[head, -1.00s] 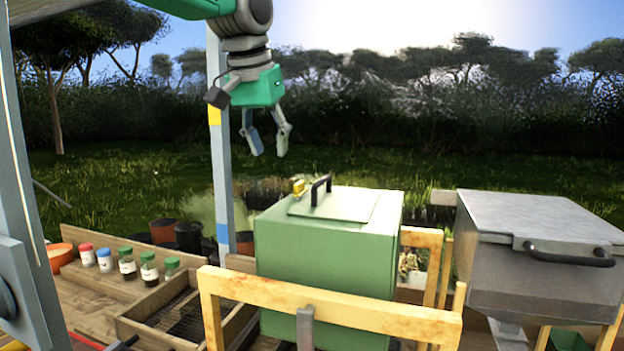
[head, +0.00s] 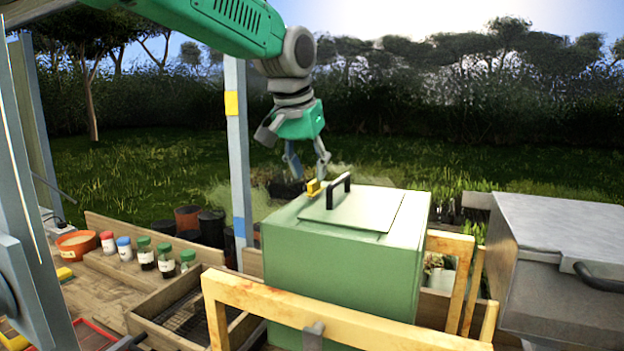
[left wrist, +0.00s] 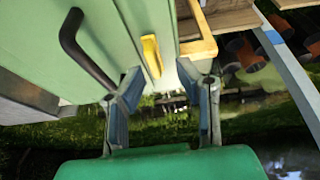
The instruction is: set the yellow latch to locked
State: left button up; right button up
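The yellow latch (head: 313,187) is a small block on top of the green box (head: 345,260), at the left edge of its lid panel (head: 352,209), beside the black handle (head: 338,190). In the left wrist view the latch (left wrist: 152,56) lies ahead, between the line of my two fingers, with the handle (left wrist: 82,48) to its left. My left gripper (head: 306,172) points down just above and behind the latch. Its fingers (left wrist: 160,110) are spread apart with nothing between them. I cannot tell whether a fingertip touches the lid. My right gripper does not show.
A wooden frame (head: 340,319) stands in front of the box. A grey metal container (head: 565,270) is at the right. Capped jars (head: 145,253) and a wooden tray (head: 150,325) are at the left. A grey-blue post (head: 238,150) rises left of my gripper.

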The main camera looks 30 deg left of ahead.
aim_at(316, 186)
pick_arm(q)
jog(key=shift+w+d+f, duration=0.1)
jog(key=shift+w+f, duration=0.15)
jog(key=shift+f, duration=0.35)
jog(key=shift+w+d+f, duration=0.1)
jog(key=shift+d+f, duration=0.35)
jog(key=shift+f, duration=0.1)
jog(key=shift+c, duration=0.4)
jog(key=shift+w+a, duration=0.1)
jog(key=shift+a, duration=0.05)
grip_shut()
jog(key=shift+a+f, duration=0.1)
jog(key=shift+a, duration=0.05)
